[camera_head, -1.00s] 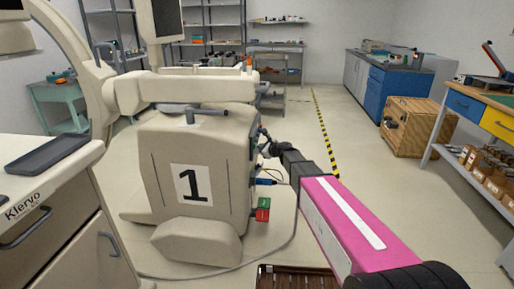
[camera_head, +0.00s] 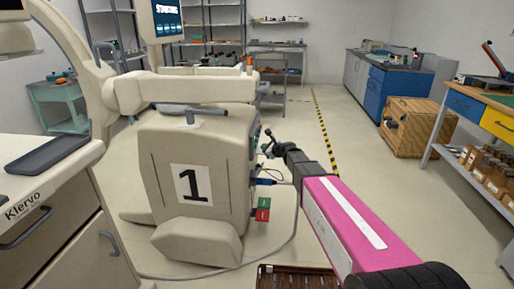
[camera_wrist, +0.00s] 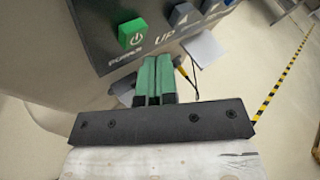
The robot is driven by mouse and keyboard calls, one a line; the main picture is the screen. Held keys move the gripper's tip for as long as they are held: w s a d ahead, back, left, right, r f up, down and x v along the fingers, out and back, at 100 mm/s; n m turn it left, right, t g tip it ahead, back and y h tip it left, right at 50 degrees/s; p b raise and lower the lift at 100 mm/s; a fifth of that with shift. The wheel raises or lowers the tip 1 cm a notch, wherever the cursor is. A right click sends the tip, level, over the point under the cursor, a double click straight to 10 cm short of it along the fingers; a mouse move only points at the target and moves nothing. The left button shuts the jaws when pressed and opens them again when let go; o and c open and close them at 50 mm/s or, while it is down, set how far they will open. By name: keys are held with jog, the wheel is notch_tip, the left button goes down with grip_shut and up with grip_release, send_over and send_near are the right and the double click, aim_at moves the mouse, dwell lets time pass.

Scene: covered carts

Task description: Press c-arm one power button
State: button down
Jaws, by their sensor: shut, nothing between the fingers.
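The c-arm unit marked 1 (camera_head: 160,150) is a beige cart standing left of centre in the head view. Its screen (camera_head: 167,18) is lit blue with white text that seems to read "STARTING". The green power button (camera_wrist: 131,34), with a power symbol and the word POWER beside it, is on the dark side panel (camera_wrist: 95,45) in the wrist view. My gripper (camera_wrist: 156,72) has its green-tipped fingers shut and empty. They are just below and right of the button in that view, apart from it. In the head view my gripper (camera_head: 268,143) is beside the cart's right side.
A grey button marked UP (camera_wrist: 184,15) is near the power button. Green and red tags (camera_head: 263,209) hang at the cart's lower right, and a cable (camera_head: 292,235) lies on the floor. A wooden crate (camera_head: 408,125) stands to the right; the floor between is open.

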jog(key=shift+s+d, duration=0.1)
jog(key=shift+d, duration=2.7)
